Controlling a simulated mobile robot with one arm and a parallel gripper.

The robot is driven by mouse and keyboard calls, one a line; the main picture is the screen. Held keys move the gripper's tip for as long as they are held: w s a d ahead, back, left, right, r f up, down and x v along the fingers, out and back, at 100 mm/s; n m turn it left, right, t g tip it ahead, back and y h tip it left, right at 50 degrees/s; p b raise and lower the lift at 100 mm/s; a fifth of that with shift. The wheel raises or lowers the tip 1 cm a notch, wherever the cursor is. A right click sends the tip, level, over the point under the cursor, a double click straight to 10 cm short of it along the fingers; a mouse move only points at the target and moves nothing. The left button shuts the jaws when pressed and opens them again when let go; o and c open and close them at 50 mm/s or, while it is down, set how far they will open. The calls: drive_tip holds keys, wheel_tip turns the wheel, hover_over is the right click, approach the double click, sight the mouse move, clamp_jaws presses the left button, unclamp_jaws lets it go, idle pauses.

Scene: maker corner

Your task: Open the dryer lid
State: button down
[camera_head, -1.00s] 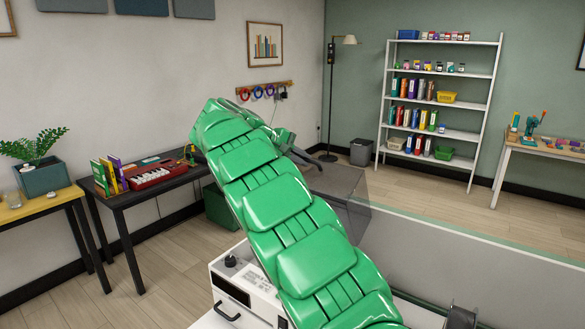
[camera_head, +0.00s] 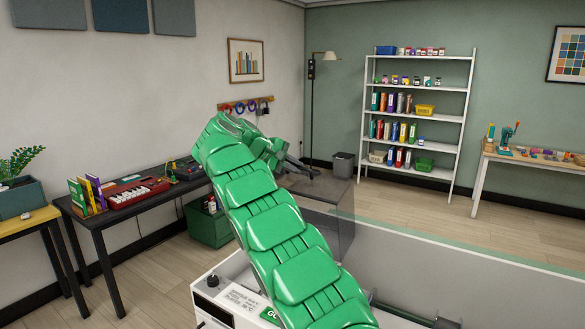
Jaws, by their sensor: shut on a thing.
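The dryer (camera_head: 238,296) is a white box with a black knob, a printed label and a green button, at the bottom of the view. My green arm crosses in front and hides much of it. A smoky see-through lid (camera_head: 335,215) stands raised behind the arm. My gripper (camera_head: 305,168) is dark and partly hidden behind the arm's end. It is at the lid's upper edge and appears shut on it. The exact contact is too small and covered to see.
A long pale panel with a green glass edge (camera_head: 470,246) runs across the lower right. A black table (camera_head: 75,207) with a red keyboard (camera_head: 133,192) stands left. A green crate (camera_head: 208,226) is on the floor. A white shelf (camera_head: 449,150) stands at the back.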

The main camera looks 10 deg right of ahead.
drive_tip(key=shift+a+r, duration=0.1)
drive_tip(key=shift+r, duration=0.5)
drive_tip(key=c, duration=1.4)
unclamp_jaws()
drive_tip(key=shift+c, duration=0.2)
drive_tip(key=shift+o, duration=1.3)
drive_tip(key=shift+f, duration=0.25)
drive_tip(key=v, duration=0.6)
drive_tip(key=shift+a+f, duration=0.1)
drive_tip(key=shift+a, duration=0.05)
drive_tip(key=shift+v, duration=0.8)
